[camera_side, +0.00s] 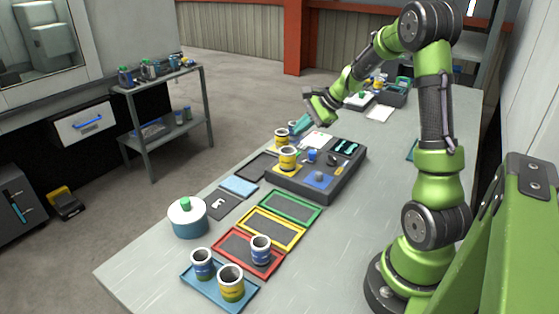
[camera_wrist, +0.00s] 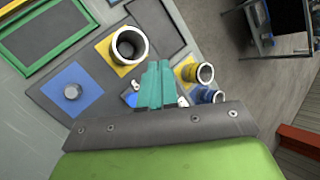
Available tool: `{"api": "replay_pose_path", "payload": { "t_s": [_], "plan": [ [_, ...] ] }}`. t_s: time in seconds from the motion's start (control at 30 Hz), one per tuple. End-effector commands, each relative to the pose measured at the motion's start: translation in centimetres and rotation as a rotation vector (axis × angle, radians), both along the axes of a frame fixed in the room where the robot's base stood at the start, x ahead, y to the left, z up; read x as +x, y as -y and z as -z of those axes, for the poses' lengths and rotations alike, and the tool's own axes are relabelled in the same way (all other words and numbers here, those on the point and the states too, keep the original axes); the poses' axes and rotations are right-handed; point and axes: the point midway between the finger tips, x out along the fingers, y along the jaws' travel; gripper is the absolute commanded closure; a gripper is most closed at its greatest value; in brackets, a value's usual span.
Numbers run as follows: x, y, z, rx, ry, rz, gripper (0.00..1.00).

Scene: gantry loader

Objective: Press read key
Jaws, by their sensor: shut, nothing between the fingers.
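A dark console (camera_side: 290,188) stands on the bench. Its top carries a blue square (camera_side: 311,183) with a round grey knob (camera_side: 319,176), a yellow square (camera_side: 277,169) under a yellow-banded cup (camera_side: 288,157), a small blue piece (camera_side: 311,156) and teal pieces (camera_side: 346,146). No label is legible, so I cannot tell which part is the read key. My gripper (camera_side: 300,126) is above the console's far side, its teal fingers together and empty. In the wrist view the fingers (camera_wrist: 156,84) partly hide a small blue piece (camera_wrist: 130,99); the grey knob (camera_wrist: 72,91) lies left of them.
Two cups, one yellow-banded (camera_wrist: 200,73) and one blue (camera_wrist: 208,95), stand close to the fingers in the wrist view. Green (camera_side: 291,199), yellow (camera_side: 271,218) and red (camera_side: 248,243) trays lie nearer the camera, with a blue-and-white pot (camera_side: 188,222) beside them. Bare bench lies right of them.

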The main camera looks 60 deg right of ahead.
Motion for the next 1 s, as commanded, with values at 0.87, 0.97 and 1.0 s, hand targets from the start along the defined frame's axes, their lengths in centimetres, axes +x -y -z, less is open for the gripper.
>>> {"api": "replay_pose_path", "payload": {
  "t_s": [0.87, 0.97, 1.0],
  "plan": [
    [2.8, 2.9, 0.3, 0.126, 0.088, 0.189, 1.0],
    [2.8, 2.9, 1.8, 0.126, 0.087, 0.19, 1.0],
    [2.8, 2.9, 2.4, 0.127, 0.086, 0.189, 1.0]
  ]
}}
